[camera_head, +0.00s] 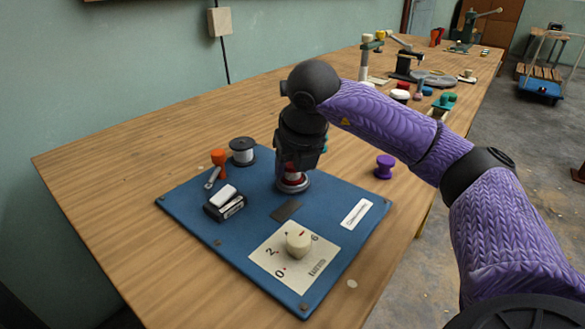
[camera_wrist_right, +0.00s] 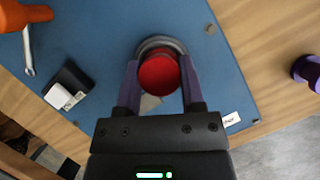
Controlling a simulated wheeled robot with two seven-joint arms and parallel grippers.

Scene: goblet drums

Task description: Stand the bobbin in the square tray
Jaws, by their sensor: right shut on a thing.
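My right gripper (camera_head: 291,167) points down over the blue board (camera_head: 178,201). It is shut on a red-topped, spool-shaped piece, probably the bobbin (camera_head: 292,181). In the right wrist view its round red top (camera_wrist_right: 159,76) sits between the two fingers. A grey round rim (camera_wrist_right: 160,41) shows around it; I cannot tell if the piece rests there. A small dark square (camera_head: 286,210), perhaps the square tray, lies on the board just in front of it. My gripper hides the upper part of the piece in the head view. My left gripper is out of view.
A purple spool (camera_head: 384,166) stands to the right. The table's left part is clear.

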